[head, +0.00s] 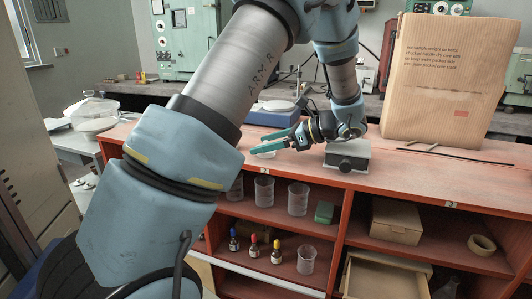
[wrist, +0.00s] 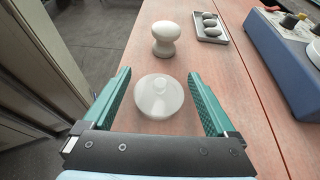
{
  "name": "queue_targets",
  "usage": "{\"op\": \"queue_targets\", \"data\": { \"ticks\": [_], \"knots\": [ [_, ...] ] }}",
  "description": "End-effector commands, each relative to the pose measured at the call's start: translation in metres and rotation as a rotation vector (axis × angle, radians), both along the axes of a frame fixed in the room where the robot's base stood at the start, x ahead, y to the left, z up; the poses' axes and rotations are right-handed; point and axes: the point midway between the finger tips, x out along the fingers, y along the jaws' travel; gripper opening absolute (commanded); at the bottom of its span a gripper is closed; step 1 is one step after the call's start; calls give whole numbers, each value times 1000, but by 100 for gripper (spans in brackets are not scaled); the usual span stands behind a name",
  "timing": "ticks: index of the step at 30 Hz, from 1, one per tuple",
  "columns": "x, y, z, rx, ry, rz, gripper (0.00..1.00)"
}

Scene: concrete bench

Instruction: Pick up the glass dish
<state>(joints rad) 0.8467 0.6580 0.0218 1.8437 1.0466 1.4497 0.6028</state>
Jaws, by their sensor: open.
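The glass dish (wrist: 160,104) is a round, whitish, translucent dish on the reddish bench top. In the wrist view it lies between the two fingers of my gripper (wrist: 162,100), with a gap on each side. My gripper is open, with green fingers, and holds nothing. In the head view my gripper (head: 270,142) is low over the left part of the bench top, and a pale sliver of the dish (head: 266,155) shows just below the fingers. The rest of the dish is hidden there.
Beyond the dish stand a white mushroom-shaped object (wrist: 165,42) and a small tray (wrist: 197,34) of oval pieces. A blue balance (wrist: 280,45) is at the right. A grey box (head: 347,157) and large paper bag (head: 426,80) stand right of my gripper.

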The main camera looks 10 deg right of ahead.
Motion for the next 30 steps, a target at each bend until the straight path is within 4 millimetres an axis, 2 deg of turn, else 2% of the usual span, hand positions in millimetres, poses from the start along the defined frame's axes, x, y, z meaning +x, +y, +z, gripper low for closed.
{"op": "queue_targets", "data": {
  "ticks": [2, 26, 30],
  "knots": [
    [0, 0, 0, 0, 0, 0, 89],
    [-1, -1, -1, -2, 2, 0, 0],
    [-1, -2, -3, -4, 5, -2, 0]
  ]
}}
